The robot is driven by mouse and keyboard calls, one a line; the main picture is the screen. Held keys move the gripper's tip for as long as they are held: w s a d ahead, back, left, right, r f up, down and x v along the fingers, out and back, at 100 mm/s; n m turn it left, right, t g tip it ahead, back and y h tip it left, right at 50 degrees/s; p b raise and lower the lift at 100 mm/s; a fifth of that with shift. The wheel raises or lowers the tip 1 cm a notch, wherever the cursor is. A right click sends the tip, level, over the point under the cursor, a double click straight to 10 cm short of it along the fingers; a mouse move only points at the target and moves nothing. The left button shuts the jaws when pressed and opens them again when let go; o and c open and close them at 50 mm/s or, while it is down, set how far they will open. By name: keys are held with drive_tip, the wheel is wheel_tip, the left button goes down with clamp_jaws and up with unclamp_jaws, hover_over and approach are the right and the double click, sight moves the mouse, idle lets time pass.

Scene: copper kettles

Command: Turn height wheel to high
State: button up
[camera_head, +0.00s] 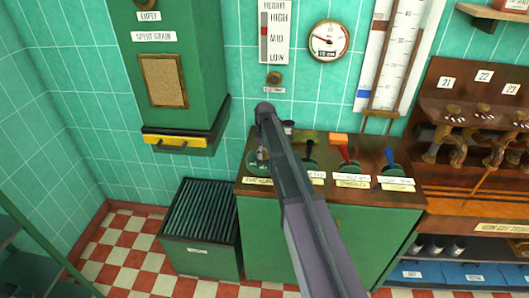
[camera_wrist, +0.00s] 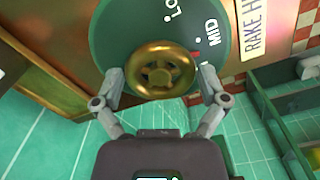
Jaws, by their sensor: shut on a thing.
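The height wheel (camera_wrist: 160,84) is a brass handwheel on a round green dial plate, seen in the wrist view. The dial plate (camera_wrist: 125,40) shows MID at the right and part of LO at the top; a small red mark lies near MID. My gripper (camera_wrist: 158,77) is shut on the wheel, one finger at each side of its rim. In the head view my arm hides most of the wheel and gripper; part of the green dial (camera_head: 252,160) shows at the arm's left. A wall height scale (camera_head: 276,35) reads HIGH, MID, LOW, with a red strip at its left.
Coloured levers, one orange-red (camera_head: 345,150) and one blue (camera_head: 389,156), stand right of my arm on the green cabinet (camera_head: 270,225). A slatted green bin (camera_head: 200,222) stands left. A round gauge (camera_head: 329,41) hangs above. Checkered floor at lower left is clear.

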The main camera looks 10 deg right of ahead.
drive_tip(key=m, duration=0.6)
drive_tip(key=shift+s+a, duration=0.1)
drive_tip(key=shift+m, duration=0.3)
drive_tip(key=o, duration=0.8)
drive_tip(key=shift+c, duration=0.2)
drive_tip(key=shift+n, duration=0.5)
